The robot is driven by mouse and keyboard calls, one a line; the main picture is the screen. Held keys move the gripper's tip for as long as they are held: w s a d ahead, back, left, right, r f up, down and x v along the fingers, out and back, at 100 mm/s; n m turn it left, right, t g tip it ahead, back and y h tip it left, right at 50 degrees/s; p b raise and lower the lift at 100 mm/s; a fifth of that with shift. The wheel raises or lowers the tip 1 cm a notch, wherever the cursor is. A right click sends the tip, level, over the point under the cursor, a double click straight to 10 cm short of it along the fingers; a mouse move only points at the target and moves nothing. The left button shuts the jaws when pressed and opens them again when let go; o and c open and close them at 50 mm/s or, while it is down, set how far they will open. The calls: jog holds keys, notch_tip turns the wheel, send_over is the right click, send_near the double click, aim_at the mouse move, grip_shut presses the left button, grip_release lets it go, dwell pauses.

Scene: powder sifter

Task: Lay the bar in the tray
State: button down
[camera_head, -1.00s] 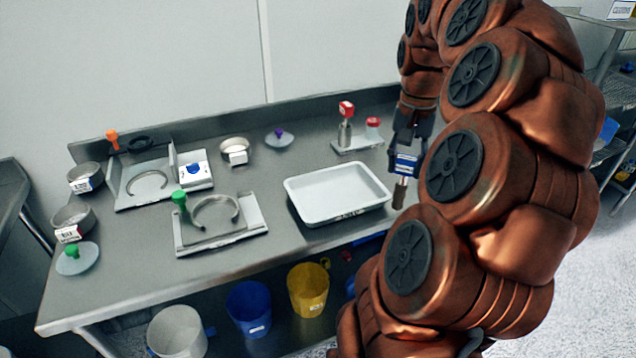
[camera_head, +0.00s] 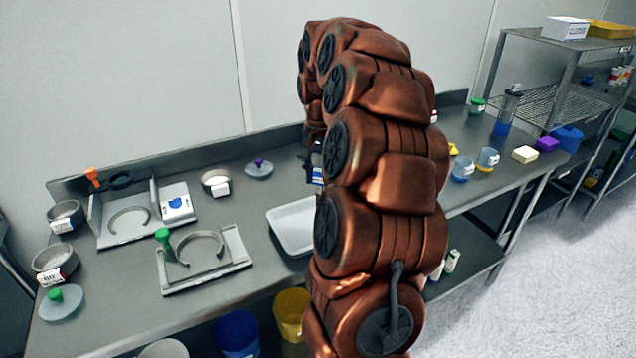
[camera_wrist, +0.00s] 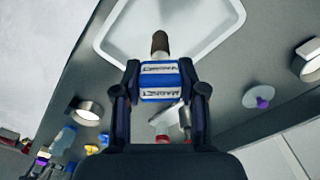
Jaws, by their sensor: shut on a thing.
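The bar has a blue and white label marked MAGNET (camera_wrist: 160,82) and a dark brown rounded tip. My gripper (camera_wrist: 160,68) is shut on it around the label, and the tip points toward the top of the wrist view. The white rectangular tray (camera_wrist: 205,28) lies beyond the tip, which overlaps the tray's near edge in the picture. The bar's height above it cannot be told. In the head view the tray (camera_head: 287,228) sits on the steel bench, its right part hidden behind my arm. Only a sliver of the bar's label (camera_head: 317,170) shows there.
Left of the tray stands a metal fixture with a ring (camera_head: 205,262) and a green-knobbed tool. Behind are a second fixture (camera_head: 125,225), several bowls and a purple-knobbed lid (camera_head: 259,168). Cups and small blocks (camera_head: 525,154) stand on the bench at right. Buckets (camera_head: 291,310) are below.

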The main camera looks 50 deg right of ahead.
aim_at(318, 187)
jog(key=shift+w+a, duration=0.1)
jog(key=shift+w, duration=0.35)
jog(key=shift+f+p, duration=0.85)
jog(key=shift+f, duration=1.1)
jog(key=c, duration=0.7)
grip_release()
jog(key=shift+o, duration=0.2)
notch_tip(318, 187, up, 11)
jog(key=shift+r+b, duration=0.15)
jog(key=shift+b, duration=1.05)
jog(key=shift+r, duration=0.5)
